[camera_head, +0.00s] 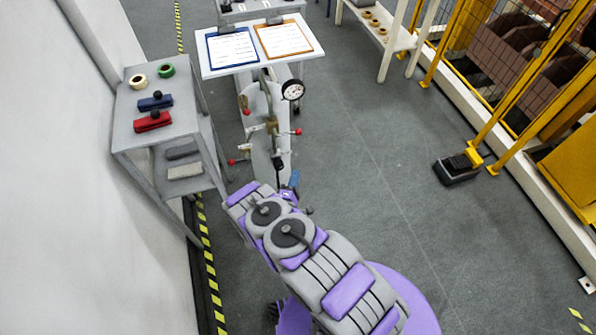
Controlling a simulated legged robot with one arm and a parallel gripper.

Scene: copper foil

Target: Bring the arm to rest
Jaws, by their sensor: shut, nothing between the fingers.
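My arm, in grey and purple segments with two round dark joint caps, reaches from the lower right up toward the middle of the head view. It lies over the grey floor, with its far end just in front of the machine stand. I cannot make out my gripper; its fingers do not show beyond the arm segments. Nothing held shows on the arm.
A grey machine stand (262,150) with red-knobbed levers and a dial gauge (292,90) stands ahead, below two clipboards. A grey shelf table (132,136) with tape rolls stands left. A foot pedal (458,167) and yellow fencing are right. Floor between is open.

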